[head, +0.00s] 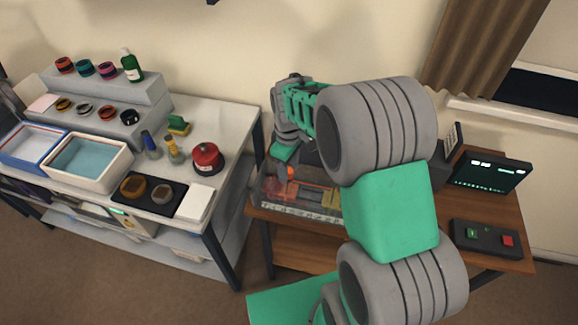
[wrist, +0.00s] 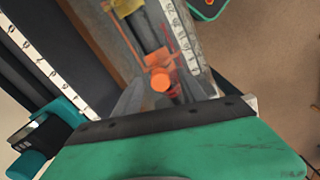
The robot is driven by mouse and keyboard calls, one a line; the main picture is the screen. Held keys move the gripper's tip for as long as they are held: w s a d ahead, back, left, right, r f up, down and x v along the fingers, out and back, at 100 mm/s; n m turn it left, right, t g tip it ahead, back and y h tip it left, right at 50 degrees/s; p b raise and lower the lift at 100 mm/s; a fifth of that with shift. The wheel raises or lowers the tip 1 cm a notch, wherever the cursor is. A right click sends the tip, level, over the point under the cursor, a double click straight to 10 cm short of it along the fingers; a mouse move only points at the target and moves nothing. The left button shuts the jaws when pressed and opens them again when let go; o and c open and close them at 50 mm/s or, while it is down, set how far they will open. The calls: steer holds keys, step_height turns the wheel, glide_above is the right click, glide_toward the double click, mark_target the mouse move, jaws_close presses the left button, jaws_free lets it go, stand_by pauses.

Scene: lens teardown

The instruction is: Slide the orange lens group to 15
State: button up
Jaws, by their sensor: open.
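The orange lens group sits on the bench rail under a clear cover; its round orange knob (head: 291,172) shows in the head view. In the wrist view the orange lens group (wrist: 161,80) is near the middle, with its knob towards the camera. A white numbered scale (wrist: 182,35) runs beside the rail; its numbers are too blurred to read surely. My gripper (head: 284,152) is open, close above the knob in the head view. I cannot tell whether it touches the knob. My arm hides the right part of the bench.
A yellow block (wrist: 128,7) sits farther along the rail. A dark screen (head: 492,174) and a button box (head: 485,238) stand on the table to the right. The left table holds a red-topped pot (head: 207,158), a black tray (head: 148,194) and several lens rings on a stepped stand.

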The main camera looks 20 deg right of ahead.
steer(key=shift+c, duration=0.4)
jaws_close()
stand_by(0.9)
